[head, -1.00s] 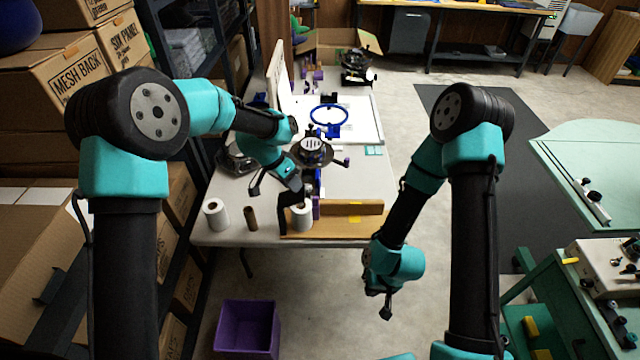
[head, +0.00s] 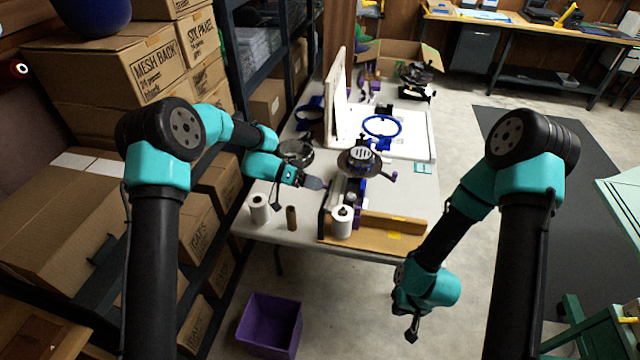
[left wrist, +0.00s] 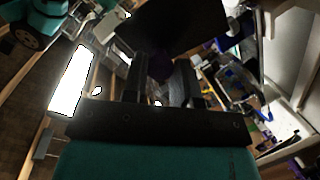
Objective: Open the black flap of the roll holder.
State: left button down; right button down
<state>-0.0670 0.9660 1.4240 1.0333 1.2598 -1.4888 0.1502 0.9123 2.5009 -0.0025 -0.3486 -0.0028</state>
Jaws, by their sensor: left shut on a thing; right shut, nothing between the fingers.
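The roll holder (head: 372,240) is a brown wooden base at the near end of the table, with a white roll (head: 341,224) standing at its left end. My left gripper (head: 308,182) is above and left of that roll, shut on what appears to be the black flap. A dark flat piece reaches from its fingertips toward the holder. In the left wrist view, a broad black plate (left wrist: 175,25) lies beyond the two fingers; where they grip it is too dark to see clearly. My right gripper (head: 412,328) is shut and empty, in front of the table.
A loose white roll (head: 259,208) and a brown tube (head: 291,218) stand at the table's near left corner. A round machine head (head: 360,162) and a blue ring (head: 382,126) are farther back. A purple bin (head: 270,325) is on the floor. Shelves and boxes line the left side.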

pick_arm(q)
jog(key=shift+w+a+f+g+h, duration=0.15)
jog(key=shift+a+f+h, duration=0.1)
jog(key=shift+a+h, duration=0.4)
jog(key=shift+w+a+f+g+h, duration=0.15)
jog(key=shift+a+f+h, duration=0.15)
jog(key=shift+h, duration=0.65)
jog(key=shift+s, duration=0.1)
jog(key=c, duration=0.9)
grip_release()
jog(key=shift+a, duration=0.1)
jog(key=v, duration=1.7)
jog(key=shift+a, duration=0.1)
